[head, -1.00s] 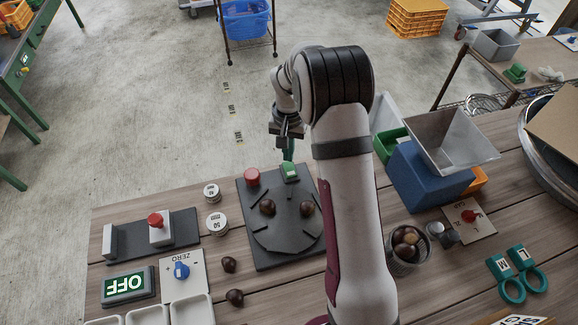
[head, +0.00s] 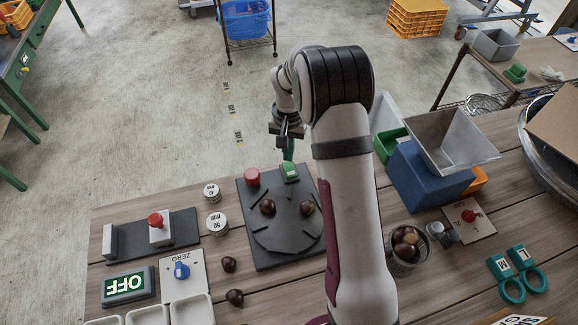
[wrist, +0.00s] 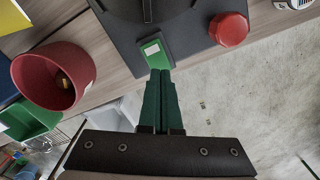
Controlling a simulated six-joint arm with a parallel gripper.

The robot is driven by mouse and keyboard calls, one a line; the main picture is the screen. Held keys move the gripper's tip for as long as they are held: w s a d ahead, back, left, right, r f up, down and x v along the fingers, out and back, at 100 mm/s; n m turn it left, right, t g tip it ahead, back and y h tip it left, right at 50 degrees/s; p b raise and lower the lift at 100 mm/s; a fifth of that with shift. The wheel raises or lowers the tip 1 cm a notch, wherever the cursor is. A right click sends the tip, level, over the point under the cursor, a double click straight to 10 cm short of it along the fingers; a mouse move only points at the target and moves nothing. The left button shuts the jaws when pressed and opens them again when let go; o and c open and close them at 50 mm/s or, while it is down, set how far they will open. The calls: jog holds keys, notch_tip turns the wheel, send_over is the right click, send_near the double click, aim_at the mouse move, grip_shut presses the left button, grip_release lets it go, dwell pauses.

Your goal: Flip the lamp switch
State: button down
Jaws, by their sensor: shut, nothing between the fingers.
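A green switch (head: 290,172) with a pale mark sits at the far edge of a dark board (head: 262,243). I take it for the lamp switch, though no label I can read says so. In the wrist view the green switch (wrist: 154,50) lies just beyond my fingertips. My gripper (head: 288,159) is over the far edge of the board, its green fingers shut with nothing between them. In the wrist view my gripper (wrist: 160,73) points at the near end of the switch. I cannot tell whether the tips touch it.
A red knob (head: 252,177) stands left of the switch on the board. Two chestnuts (head: 267,207) lie on its round plate. A blue hopper base (head: 425,178) stands right, and a lit OFF display (head: 128,286) lies at front left. The red cup (wrist: 48,75) shows in the wrist view.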

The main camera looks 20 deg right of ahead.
aim_at(288, 165)
jog(key=shift+f, duration=1.25)
dwell(0.8)
jog(key=shift+r, duration=3.55)
jog(key=s+a+r+y, duration=0.1)
jog(key=s+a+r, duration=0.2)
jog(key=s+r, duration=0.45)
jog(key=s+a+r, duration=0.2)
jog(key=s+r, duration=0.2)
jog(key=s, duration=0.7)
jog(key=s+a+f, duration=0.1)
jog(key=s+a, duration=0.2)
jog(key=s, duration=1.1)
jog(key=shift+y, duration=0.4)
jog(key=shift+s, duration=0.1)
